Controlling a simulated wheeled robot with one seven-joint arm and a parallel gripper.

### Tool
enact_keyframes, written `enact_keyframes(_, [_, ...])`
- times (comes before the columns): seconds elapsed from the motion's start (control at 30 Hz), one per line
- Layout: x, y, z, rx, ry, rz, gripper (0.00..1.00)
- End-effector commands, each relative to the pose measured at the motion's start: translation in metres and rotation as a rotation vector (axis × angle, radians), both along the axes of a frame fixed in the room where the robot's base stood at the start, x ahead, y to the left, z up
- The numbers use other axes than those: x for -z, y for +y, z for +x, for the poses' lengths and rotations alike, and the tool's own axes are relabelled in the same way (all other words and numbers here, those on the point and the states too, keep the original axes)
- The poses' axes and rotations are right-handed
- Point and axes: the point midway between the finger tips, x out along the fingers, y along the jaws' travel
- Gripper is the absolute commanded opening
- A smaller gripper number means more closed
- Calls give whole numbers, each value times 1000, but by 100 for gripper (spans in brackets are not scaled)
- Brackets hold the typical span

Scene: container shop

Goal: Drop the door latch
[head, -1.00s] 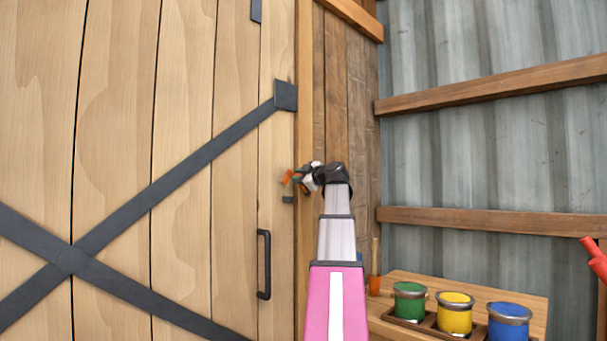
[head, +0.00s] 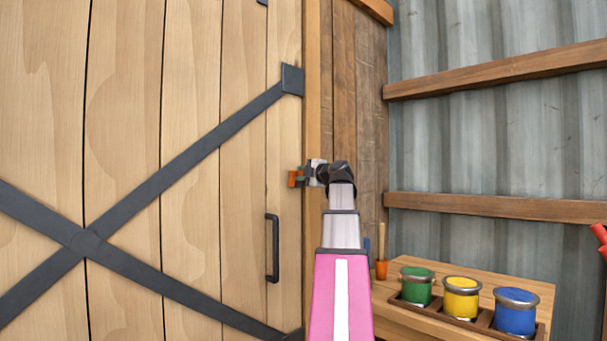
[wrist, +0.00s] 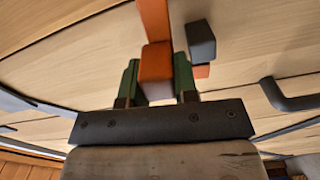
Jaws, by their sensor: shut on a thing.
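The orange door latch (wrist: 155,62) shows in the wrist view as a bar with a block-like end between my green fingers. My gripper (wrist: 158,85) is shut on this end. A dark bracket (wrist: 202,40) on the door lies just right of the bar, with more orange right behind it. I cannot tell whether the bar is seated in the bracket. In the head view the orange latch (head: 293,178) shows at the door's right edge, at the tip of my gripper (head: 304,175). My wrist hides part of the latch there.
The plank door (head: 190,190) has dark cross straps and a black handle (head: 272,248) below the latch. To the right, a wooden bench (head: 400,318) holds green (head: 416,287), yellow (head: 461,298) and blue (head: 515,312) paint cans. An orange-based brush (head: 381,268) stands near them.

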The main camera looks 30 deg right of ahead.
Motion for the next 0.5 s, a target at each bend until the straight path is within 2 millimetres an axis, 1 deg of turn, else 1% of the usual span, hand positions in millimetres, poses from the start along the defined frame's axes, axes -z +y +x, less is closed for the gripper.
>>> enact_keyframes(0.3, [1,0,0,-1,2,3,0])
enact_keyframes(0.33, [1,0,0,-1,2,3,34])
enact_keyframes(0.4, [1,0,0,-1,2,3,53])
enact_keyframes(0.5, [1,0,0,-1,2,1,53])
